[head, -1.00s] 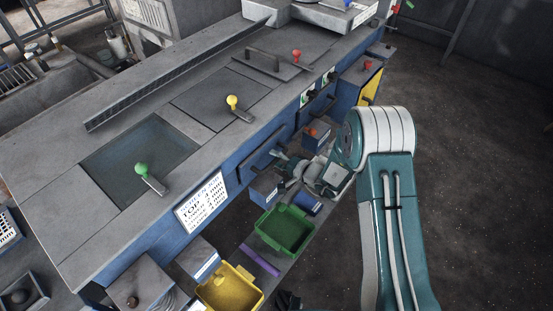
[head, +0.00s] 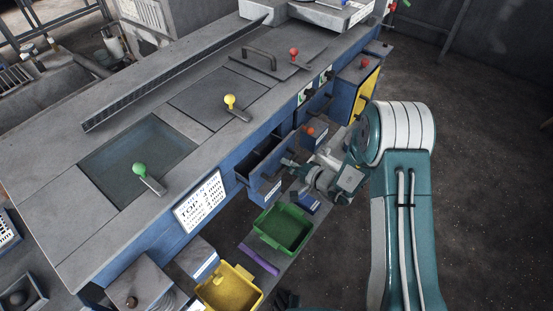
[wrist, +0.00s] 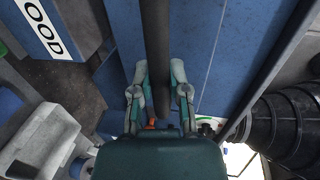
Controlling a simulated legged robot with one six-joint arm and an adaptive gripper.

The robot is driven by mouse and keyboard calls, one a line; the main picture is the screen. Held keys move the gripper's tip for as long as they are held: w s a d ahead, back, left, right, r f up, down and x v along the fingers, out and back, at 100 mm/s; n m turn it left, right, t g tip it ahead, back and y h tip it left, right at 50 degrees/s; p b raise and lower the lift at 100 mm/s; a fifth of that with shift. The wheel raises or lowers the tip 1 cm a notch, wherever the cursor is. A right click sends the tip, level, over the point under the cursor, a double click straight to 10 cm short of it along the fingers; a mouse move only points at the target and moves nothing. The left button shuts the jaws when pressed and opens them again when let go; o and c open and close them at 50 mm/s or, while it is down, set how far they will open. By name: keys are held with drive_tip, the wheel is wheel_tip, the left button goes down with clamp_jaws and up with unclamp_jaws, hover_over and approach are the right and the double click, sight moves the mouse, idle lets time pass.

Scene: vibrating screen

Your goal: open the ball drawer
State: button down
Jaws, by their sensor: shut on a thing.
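The ball drawer (head: 259,187) is a blue drawer in the front of the grey-topped machine. It stands partly pulled out, and its dark interior shows from above. In the wrist view its blue front (wrist: 205,50) lies behind a dark bar handle (wrist: 156,55). My gripper (head: 290,165) is at the drawer's front, and in the wrist view its two fingers (wrist: 159,88) are shut on the handle, one on each side. The fingertips are small and partly hidden in the head view. I cannot see any ball in the drawer.
Below the drawer are a green bin (head: 284,229), a yellow bin (head: 229,289) and a purple bar (head: 259,259). Levers with green (head: 139,169), yellow (head: 229,101) and red knobs stand on the machine top. Open floor lies to the right.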

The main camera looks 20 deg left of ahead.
drive_tip(key=f+v, duration=0.2)
drive_tip(key=v, duration=1.1)
drive_tip(key=shift+s+d+f, duration=0.4)
drive_tip(key=shift+d+f, duration=0.15)
drive_tip(key=shift+f, duration=0.05)
drive_tip(key=c, duration=0.6)
unclamp_jaws()
drive_tip(key=shift+d, duration=0.2)
drive_tip(key=shift+d+r, duration=0.15)
drive_tip(key=v, duration=1.1)
drive_tip(key=shift+d, duration=0.4)
drive_tip(key=shift+s, duration=0.1)
